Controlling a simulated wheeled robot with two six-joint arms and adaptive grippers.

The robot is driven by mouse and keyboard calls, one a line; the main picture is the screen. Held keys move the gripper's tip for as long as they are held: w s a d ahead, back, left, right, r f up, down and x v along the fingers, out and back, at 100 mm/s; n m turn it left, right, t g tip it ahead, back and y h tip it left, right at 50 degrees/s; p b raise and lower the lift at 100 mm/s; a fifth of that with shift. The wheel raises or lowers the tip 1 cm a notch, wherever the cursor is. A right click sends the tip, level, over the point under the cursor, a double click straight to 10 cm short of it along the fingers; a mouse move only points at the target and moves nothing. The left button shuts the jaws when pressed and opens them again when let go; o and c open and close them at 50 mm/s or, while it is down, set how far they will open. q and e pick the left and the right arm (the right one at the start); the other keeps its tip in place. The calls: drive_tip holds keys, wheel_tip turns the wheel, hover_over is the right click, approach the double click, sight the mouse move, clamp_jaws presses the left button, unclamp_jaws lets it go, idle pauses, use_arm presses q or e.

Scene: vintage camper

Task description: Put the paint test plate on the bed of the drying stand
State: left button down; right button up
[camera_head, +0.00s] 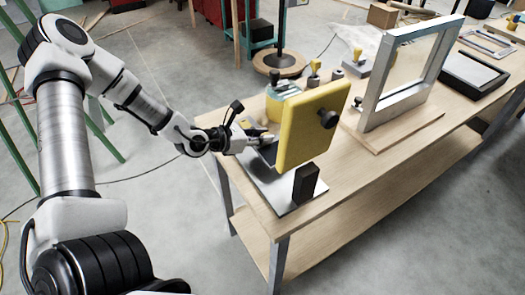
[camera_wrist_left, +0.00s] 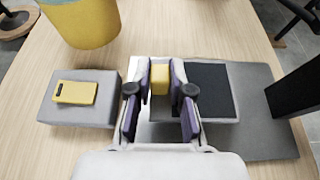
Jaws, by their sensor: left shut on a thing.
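My left gripper (camera_head: 258,138) is shut on a small yellow block (camera_wrist_left: 159,80) in the left wrist view. The block looks like the grip of the paint test plate, a grey slab with a dark square face (camera_wrist_left: 208,88). The fingers hide part of the slab. It is over the grey base (camera_wrist_left: 262,118) of what looks like the drying stand; I cannot tell whether it touches. The base (camera_head: 268,187) also shows in the head view, with a dark post (camera_head: 306,184) and a raised yellow panel (camera_head: 315,120) with a black knob. The panel hides much of the bed. My right gripper is out of view.
A yellow pot (camera_wrist_left: 82,22) stands behind the gripper, and a grey block with a yellow piece (camera_wrist_left: 76,92) sits to its left. A metal frame (camera_head: 410,70) stands farther along the wooden bench (camera_head: 375,185). Bare bench lies between the panel and the frame.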

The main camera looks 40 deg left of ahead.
sight(255, 147)
use_arm(q)
drive_tip(key=f, duration=0.3)
drive_tip(key=shift+s+f+b, duration=0.15)
drive_tip(key=shift+s+b, duration=0.05)
drive_tip(key=shift+b, duration=0.2)
drive_tip(key=shift+w+f, duration=0.1)
drive_tip(key=shift+f, duration=0.1)
drive_tip(key=shift+w, duration=0.1)
drive_tip(key=c, duration=1.1)
unclamp_jaws()
drive_tip(key=shift+o, duration=0.2)
drive_tip(key=shift+f, duration=0.1)
